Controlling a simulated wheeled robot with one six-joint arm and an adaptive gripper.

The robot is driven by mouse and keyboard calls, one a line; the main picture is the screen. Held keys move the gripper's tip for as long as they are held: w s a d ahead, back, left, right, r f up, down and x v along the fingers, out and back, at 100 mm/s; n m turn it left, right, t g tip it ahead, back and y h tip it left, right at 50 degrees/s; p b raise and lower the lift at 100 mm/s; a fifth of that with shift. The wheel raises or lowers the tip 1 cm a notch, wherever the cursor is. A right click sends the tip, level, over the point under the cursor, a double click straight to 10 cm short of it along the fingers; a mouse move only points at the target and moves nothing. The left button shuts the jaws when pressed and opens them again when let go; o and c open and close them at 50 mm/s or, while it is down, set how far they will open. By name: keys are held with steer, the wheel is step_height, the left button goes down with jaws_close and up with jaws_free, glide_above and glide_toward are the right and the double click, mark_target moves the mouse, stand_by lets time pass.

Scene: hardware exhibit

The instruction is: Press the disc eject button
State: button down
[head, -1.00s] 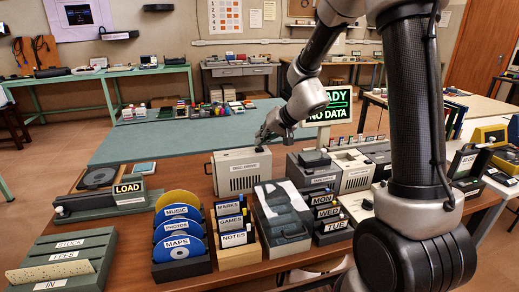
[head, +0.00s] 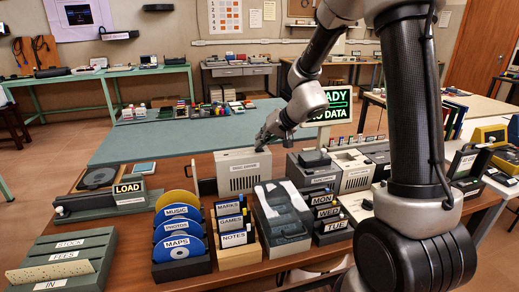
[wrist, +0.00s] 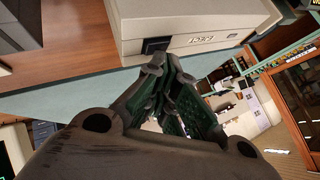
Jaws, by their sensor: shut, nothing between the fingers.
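The disc drive (head: 243,178) is a pale beige box with a front label and vents, on the wooden table in the head view. A thin pale part (head: 195,178) stands out at the box's left end. My gripper (head: 262,142) is shut and empty at the box's far right top edge. In the wrist view its fingertips (wrist: 154,65) are very near the black square; I cannot tell whether they touch.
A LOAD station (head: 128,190) stands to the left and a disc rack (head: 180,270) in front. Grey devices (head: 315,172) stand close on the right. A screen (head: 330,106) behind reads READY, NO DATA, partly covered by my arm. The teal mat (head: 165,137) behind is mostly clear.

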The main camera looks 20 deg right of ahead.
steer(key=shift+r, duration=0.85)
steer(key=shift+r, duration=2.5)
